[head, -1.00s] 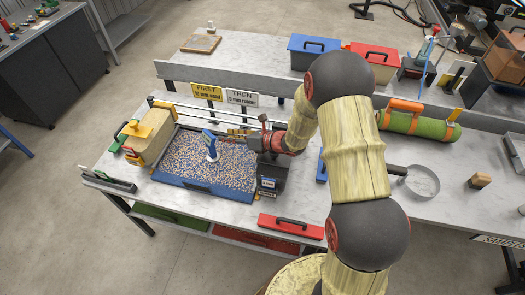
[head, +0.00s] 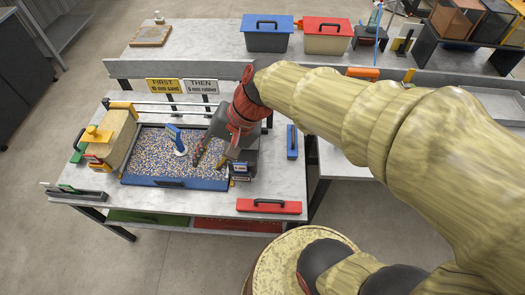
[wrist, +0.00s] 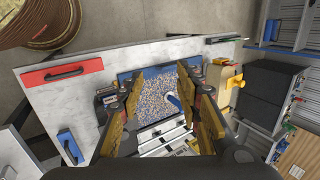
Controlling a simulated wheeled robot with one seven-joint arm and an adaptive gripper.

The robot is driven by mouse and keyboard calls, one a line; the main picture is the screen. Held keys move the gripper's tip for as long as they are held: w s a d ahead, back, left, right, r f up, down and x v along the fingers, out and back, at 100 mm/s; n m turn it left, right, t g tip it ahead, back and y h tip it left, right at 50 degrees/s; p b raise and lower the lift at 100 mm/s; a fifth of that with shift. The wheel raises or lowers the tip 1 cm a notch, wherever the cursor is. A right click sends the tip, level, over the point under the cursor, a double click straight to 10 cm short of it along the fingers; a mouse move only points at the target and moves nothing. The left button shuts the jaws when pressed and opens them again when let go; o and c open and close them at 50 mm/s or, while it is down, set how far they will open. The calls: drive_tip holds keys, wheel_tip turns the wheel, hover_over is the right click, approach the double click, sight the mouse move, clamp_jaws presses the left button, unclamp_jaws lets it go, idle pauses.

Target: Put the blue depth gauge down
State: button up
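The blue depth gauge (head: 175,136), with a blue upper part and a white lower part, stands a little tilted in the tray (head: 180,183) of multicoloured granules. It also shows in the wrist view (wrist: 173,99), between the lines of my two fingers but beyond them. My gripper (head: 208,163) is over the right part of the tray, to the right of the gauge, pointing down and left. Its fingers are spread and empty, apart from the gauge. How deep the gauge's foot sits in the granules is hidden.
A tan block with a yellow handle (head: 98,133) is left of the tray. Signs (head: 182,86) and rails are behind it. A red case (head: 268,206) lies at the front edge and a blue case (head: 292,142) to the right. Blue and red toolboxes stand on the back bench.

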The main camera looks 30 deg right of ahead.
drive_tip(key=s+d+r+n+t+h, duration=0.2)
drive_tip(key=s+d+r+n+h, duration=0.2)
drive_tip(key=s+d+n, duration=0.3)
drive_tip(key=d+h, duration=0.1)
drive_tip(key=d, duration=0.2)
drive_tip(key=shift+s+r+t, duration=0.2)
drive_tip(key=shift+s+t, duration=0.05)
drive_tip(key=shift+t, duration=0.05)
drive_tip(key=shift+f+b, duration=0.7)
